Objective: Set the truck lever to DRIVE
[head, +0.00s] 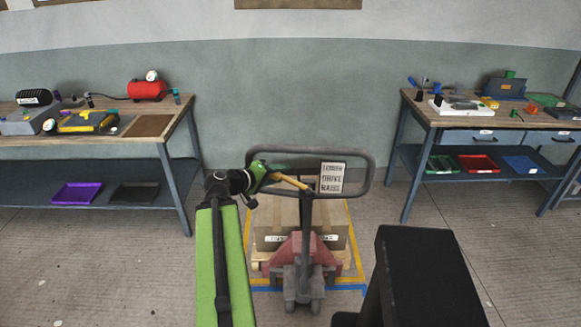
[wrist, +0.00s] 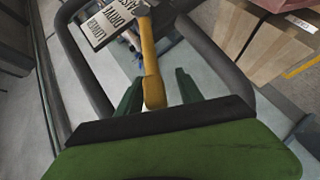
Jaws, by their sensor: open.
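The pallet truck (head: 305,262) stands in front of me, with a dark loop handle (head: 310,150) on its mast. A yellow lever (head: 290,182) sticks out to the left from the mast inside the loop; it also shows in the wrist view (wrist: 150,70). A white sign (head: 332,178) beside it reads LOWER, DRIVE, RAISE from top to bottom. My green gripper (head: 268,173) is at the lever's free end. In the wrist view my gripper (wrist: 159,80) is open, with the lever end between its fingers. I cannot tell whether they touch. I cannot tell which setting the lever is at.
The truck is at a pallet with cardboard boxes (head: 275,215) inside yellow floor lines. A workbench (head: 150,128) with tools stands at the left, another workbench (head: 425,112) at the right. The handle loop surrounds the lever closely. Floor between the benches and the truck is clear.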

